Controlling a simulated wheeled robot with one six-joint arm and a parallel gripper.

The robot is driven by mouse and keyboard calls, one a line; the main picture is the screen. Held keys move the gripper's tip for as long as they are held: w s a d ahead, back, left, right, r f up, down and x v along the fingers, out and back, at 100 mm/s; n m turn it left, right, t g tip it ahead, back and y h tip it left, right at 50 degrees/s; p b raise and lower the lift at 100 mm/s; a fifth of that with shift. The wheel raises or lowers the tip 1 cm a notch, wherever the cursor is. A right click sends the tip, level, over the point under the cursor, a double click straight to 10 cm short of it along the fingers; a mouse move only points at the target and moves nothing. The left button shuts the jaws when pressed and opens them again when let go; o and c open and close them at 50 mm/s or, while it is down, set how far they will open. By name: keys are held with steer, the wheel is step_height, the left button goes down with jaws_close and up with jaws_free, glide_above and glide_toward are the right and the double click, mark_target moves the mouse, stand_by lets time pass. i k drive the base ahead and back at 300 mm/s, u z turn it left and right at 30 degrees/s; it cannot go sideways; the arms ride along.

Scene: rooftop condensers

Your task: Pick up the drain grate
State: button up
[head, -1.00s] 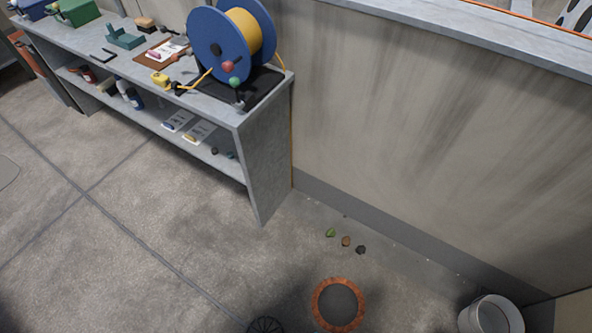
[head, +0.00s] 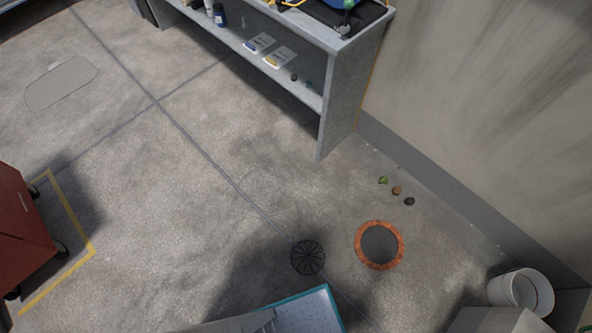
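The drain grate (head: 308,257) is a dark, round, spoked disc lying flat on the concrete floor in the lower middle of the head view. It lies just left of a round drain opening (head: 379,244) with a rusty orange rim, apart from it. The grate is fully visible, partly in shadow. My gripper is not in view.
A grey shelf bench (head: 345,85) stands along the wall at the top. Several small leaf-like bits lie beyond the drain. A white bucket (head: 525,291) stands at lower right. A red wheeled cabinet (head: 22,232) is at left inside yellow floor marking. A teal-edged panel (head: 308,312) shows at the bottom.

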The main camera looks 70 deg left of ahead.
mark_target(308, 254)
steer(key=u, duration=0.3)
steer(key=k, duration=0.75)
steer(key=u, duration=1)
steer(key=k, duration=0.8)
steer(key=u, duration=1.3)
steer(key=i, duration=1.05)
steer(key=z, duration=0.7)
